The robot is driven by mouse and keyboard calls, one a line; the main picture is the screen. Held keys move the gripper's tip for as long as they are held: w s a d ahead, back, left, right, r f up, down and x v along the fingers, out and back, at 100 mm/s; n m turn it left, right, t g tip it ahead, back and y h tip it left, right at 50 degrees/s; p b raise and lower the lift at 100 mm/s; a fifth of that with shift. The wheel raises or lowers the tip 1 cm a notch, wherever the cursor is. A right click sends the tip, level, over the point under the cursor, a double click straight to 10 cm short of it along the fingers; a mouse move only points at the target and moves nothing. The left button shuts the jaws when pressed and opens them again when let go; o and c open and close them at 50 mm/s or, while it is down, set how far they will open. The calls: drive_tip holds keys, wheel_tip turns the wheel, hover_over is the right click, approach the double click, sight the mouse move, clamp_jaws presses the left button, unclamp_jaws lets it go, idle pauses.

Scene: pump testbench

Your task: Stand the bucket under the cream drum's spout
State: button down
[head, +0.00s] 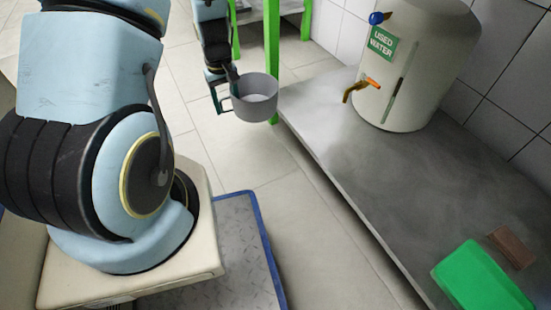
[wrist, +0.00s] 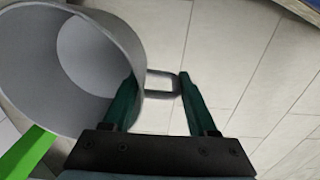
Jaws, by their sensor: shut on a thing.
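The grey bucket (head: 256,98) hangs upright in the head view, over the floor just left of the grey platform. My gripper (head: 222,97) is shut on it from the left, at its handle. In the wrist view the bucket (wrist: 85,75) fills the left, and its handle (wrist: 163,74) lies between the fingers of my gripper (wrist: 158,78). The cream drum (head: 405,75) stands on the platform, with a green "USED WATER" label. Its spout (head: 354,92), with an orange lever, points left and down near the platform's left edge. The bucket is left of the spout, well apart from it.
The grey platform (head: 370,165) is bare in front of the drum. A green box (head: 480,280) and a brown block (head: 512,247) lie at its near right end. A green-legged table (head: 272,35) stands behind the bucket. A tiled wall is at the back. Tiled floor is clear left of the platform.

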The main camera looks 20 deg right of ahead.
drive_tip(key=s+d+f+n+b, duration=0.25)
drive_tip(key=s+d, duration=0.25)
drive_tip(key=s, duration=0.4)
drive_tip(key=s+d+f+n+b, duration=0.2)
drive_tip(key=s+d+f, duration=0.3)
drive_tip(key=s, duration=0.4)
drive_tip(key=shift+m, duration=0.25)
drive_tip(key=shift+w+d+f+p, duration=0.55)
drive_tip(key=shift+w+d+p, duration=0.85)
drive_tip(key=shift+d, duration=1.7)
drive_tip(key=shift+w+d+f+p, duration=0.7)
drive_tip(key=shift+w+d, duration=1.05)
drive_tip(key=shift+d, duration=1.4)
drive_tip(key=shift+w+d+f+p, duration=0.35)
drive_tip(key=shift+w+d+p, duration=1.15)
drive_tip(key=shift+d, duration=1.6)
drive_tip(key=shift+w+f, duration=0.1)
drive_tip(key=shift+f, duration=0.15)
drive_tip(key=shift+c, duration=0.5)
unclamp_jaws()
